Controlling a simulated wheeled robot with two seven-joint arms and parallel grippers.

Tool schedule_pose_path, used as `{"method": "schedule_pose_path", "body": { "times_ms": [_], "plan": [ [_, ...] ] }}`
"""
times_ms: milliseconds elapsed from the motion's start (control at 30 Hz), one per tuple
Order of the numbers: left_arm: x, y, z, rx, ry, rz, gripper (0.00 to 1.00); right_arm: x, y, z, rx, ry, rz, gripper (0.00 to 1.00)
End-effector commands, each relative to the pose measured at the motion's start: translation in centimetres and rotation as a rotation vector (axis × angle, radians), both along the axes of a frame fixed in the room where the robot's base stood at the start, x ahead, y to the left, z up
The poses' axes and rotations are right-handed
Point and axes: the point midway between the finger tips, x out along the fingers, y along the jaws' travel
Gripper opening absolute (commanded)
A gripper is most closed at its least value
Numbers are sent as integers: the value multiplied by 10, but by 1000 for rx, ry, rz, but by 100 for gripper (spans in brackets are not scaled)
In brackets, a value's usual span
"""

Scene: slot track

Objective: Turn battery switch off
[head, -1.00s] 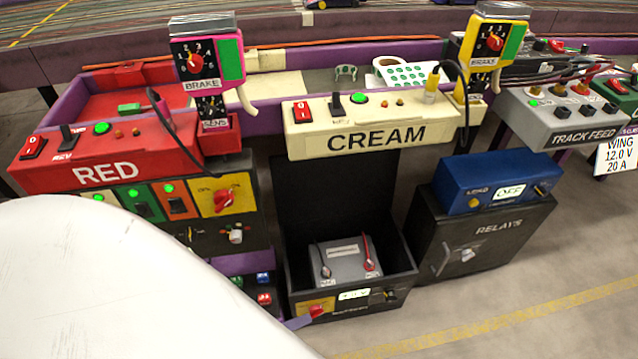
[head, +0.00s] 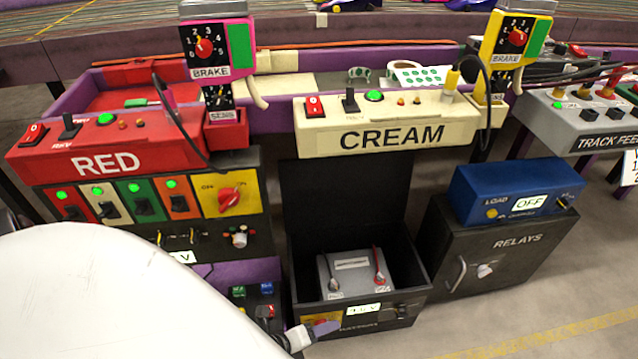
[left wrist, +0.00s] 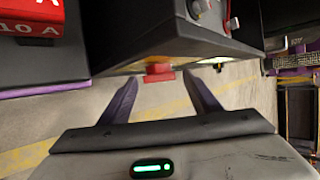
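The battery box (head: 300,262) is an open black case on the floor below the CREAM panel, with a grey battery (head: 352,274) inside. Its red switch knob (head: 320,321) sits on a yellow plate low on the front face, partly hidden by my left gripper (head: 332,327) in the head view. In the left wrist view the red knob (left wrist: 159,72) shows between the tips of my two purple fingers (left wrist: 161,80). The fingers are spread, and I see no clear contact with the knob. The knob's exact setting cannot be read. My right gripper is not in view.
The RED panel (head: 50,165) stands left, with a similar red knob (head: 232,199) on yellow. A purple unit (head: 225,275) with small coloured blocks is left of the battery box. The RELAYS cabinet (head: 505,270) stands close on its right. Floor in front is clear.

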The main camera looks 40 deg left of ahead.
Motion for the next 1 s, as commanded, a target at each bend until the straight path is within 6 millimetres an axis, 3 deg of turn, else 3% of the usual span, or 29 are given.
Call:
{"method": "schedule_pose_path", "body": {
  "times_ms": [33,233,1000],
  "plan": [
    [0,0,0,0,0,0,49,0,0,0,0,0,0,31],
    [0,0,0,-1,0,1,16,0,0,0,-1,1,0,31],
    [0,5,-7,-212,-252,4,17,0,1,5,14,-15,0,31]
  ]
}}
